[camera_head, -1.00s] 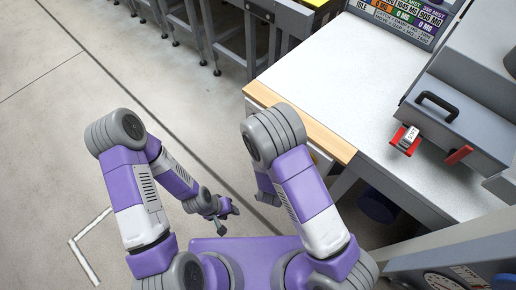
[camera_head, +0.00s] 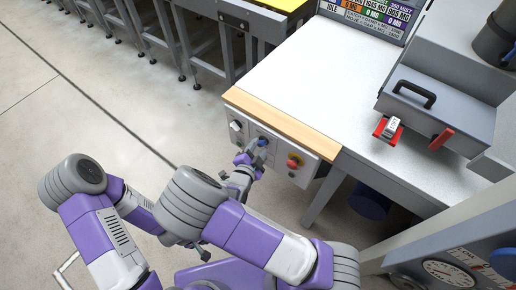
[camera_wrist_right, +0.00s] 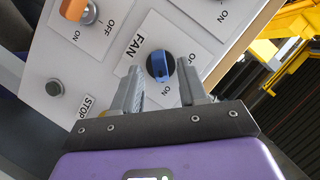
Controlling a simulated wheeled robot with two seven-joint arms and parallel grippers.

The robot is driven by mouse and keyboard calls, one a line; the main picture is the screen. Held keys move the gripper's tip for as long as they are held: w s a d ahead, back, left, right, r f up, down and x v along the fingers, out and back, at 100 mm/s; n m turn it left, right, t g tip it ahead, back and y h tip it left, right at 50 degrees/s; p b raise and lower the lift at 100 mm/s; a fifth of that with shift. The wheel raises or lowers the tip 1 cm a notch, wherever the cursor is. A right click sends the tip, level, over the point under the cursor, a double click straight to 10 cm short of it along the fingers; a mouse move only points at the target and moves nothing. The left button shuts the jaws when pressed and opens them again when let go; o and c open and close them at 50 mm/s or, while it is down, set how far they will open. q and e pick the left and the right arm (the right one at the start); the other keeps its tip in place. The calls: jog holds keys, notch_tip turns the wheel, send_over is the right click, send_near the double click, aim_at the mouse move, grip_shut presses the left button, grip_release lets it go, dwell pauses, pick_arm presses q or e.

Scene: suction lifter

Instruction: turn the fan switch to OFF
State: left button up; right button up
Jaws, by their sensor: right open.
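The fan switch is a blue knob (camera_head: 262,141) on the white control panel under the table's front edge. In the right wrist view the knob (camera_wrist_right: 160,66) sits beside the word FAN, with OFF and ON marks around it. I cannot tell surely which mark it points to. My right gripper (camera_head: 247,157) is in front of the panel near the knob. In the right wrist view the right gripper (camera_wrist_right: 163,88) is open and empty, its fingers spread either side of the knob, apart from it. My left gripper is mostly hidden behind my right arm; its jaws are unclear.
A black knob (camera_head: 236,126) and a red button (camera_head: 293,162) flank the blue knob. The wrist view also shows an orange knob (camera_wrist_right: 76,10) and a STOP label (camera_wrist_right: 87,104). The table (camera_head: 330,75) above carries a grey machine (camera_head: 440,110) with a black handle.

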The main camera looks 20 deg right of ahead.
jog(key=shift+w+d+f, duration=0.15)
jog(key=shift+w+d, duration=0.15)
jog(key=shift+w, duration=0.1)
jog(key=shift+c, duration=0.3)
grip_shut()
